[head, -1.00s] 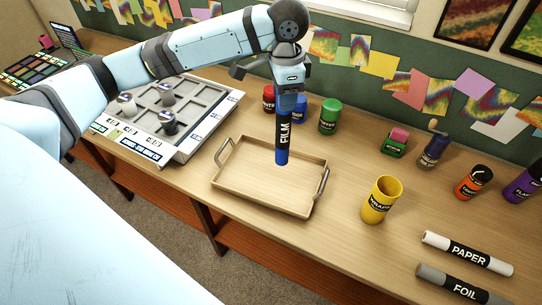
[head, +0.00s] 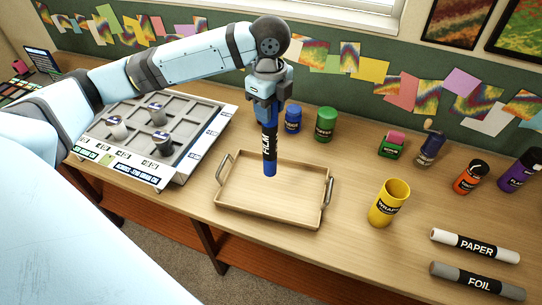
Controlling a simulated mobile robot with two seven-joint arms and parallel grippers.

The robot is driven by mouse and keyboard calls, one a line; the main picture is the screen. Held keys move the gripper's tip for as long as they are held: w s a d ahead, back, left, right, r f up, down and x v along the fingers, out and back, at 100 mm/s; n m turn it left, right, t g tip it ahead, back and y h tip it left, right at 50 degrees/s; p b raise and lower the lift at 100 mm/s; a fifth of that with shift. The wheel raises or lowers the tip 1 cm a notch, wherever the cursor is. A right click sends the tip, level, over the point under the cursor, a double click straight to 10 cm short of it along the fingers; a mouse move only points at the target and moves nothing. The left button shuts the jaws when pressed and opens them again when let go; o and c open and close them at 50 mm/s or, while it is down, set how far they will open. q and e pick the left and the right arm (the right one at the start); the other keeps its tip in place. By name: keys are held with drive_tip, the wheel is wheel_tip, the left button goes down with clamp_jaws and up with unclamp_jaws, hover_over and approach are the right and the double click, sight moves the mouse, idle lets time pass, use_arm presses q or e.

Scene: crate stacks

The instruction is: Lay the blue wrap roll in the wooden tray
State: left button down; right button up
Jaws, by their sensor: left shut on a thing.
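The blue wrap roll (head: 270,150), with a black band reading FILM, hangs upright from my left gripper (head: 268,113), which is shut on its upper end. The wooden tray (head: 238,205) lies on the table below, with a grey handle at each end, and looks empty. The roll's lower end shows in front of the tray's floor and back rim. I cannot tell whether it touches the tray. My right gripper is not in view.
A grey compartment rack (head: 185,165) with several small cylinders stands left of the tray. A yellow cup (head: 390,203) is to its right, with the paper roll (head: 475,245) and foil roll (head: 477,280) beyond. Blue (head: 293,120) and green (head: 325,125) containers stand behind.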

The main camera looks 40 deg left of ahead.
sight(270, 153)
use_arm(q)
wheel_tip(270, 153, down, 10)
drive_tip(key=shift+r, duration=0.1)
drive_tip(key=shift+a+f+p, duration=0.1)
drive_tip(key=shift+f+p, duration=0.3)
drive_tip(key=shift+f, duration=2.25)
drive_tip(key=c, duration=0.7)
unclamp_jaws()
